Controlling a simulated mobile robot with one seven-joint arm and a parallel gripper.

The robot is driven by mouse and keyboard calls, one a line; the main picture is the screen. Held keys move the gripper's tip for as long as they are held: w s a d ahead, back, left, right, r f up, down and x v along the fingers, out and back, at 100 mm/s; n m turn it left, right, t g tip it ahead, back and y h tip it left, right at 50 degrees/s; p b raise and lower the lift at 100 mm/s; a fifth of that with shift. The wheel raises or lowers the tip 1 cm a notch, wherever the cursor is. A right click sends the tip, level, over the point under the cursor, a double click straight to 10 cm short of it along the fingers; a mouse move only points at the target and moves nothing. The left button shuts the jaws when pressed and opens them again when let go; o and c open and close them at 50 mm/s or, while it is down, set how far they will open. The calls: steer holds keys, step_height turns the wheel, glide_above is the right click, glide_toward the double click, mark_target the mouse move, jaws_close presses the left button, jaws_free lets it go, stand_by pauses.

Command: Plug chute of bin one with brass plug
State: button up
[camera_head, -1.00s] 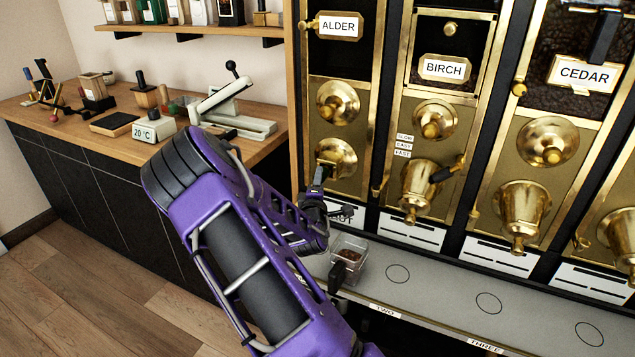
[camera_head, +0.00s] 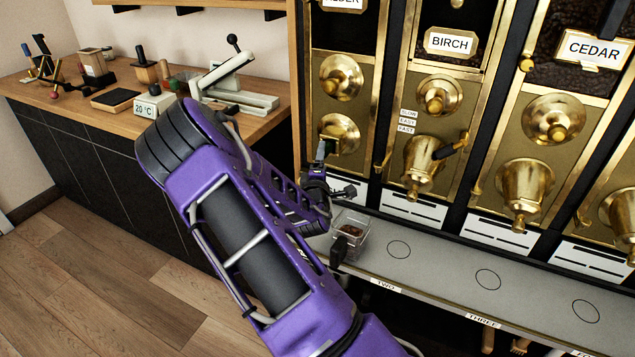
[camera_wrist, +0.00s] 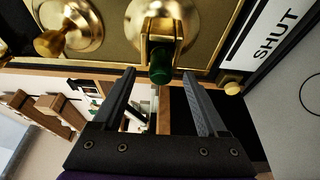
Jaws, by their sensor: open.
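Bin one is the leftmost bin, with its name label partly cut off at the top of the head view. Its lower round brass fitting (camera_head: 338,128) shows there and also in the wrist view (camera_wrist: 172,18). A brass piece with a dark green cylindrical end (camera_wrist: 160,68) sticks out in front of this fitting. I cannot tell whether this piece is the plug or how deep it sits. My gripper (camera_wrist: 160,73) is open, its two dark fingers on either side of the green end, with gaps visible. In the head view my arm partly hides the gripper.
A clear cup (camera_head: 351,232) with brown contents stands on the grey shelf (camera_head: 440,272) below. Birch (camera_head: 425,160) and cedar (camera_head: 524,190) bins with brass spouts stand to the right. A wooden counter (camera_head: 110,115) with tools is at the left. A "SHUT" card (camera_wrist: 272,40) shows in the wrist view.

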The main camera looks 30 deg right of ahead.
steer(key=v, duration=1.5)
steer(key=shift+p, duration=0.3)
steer(key=shift+r, duration=0.1)
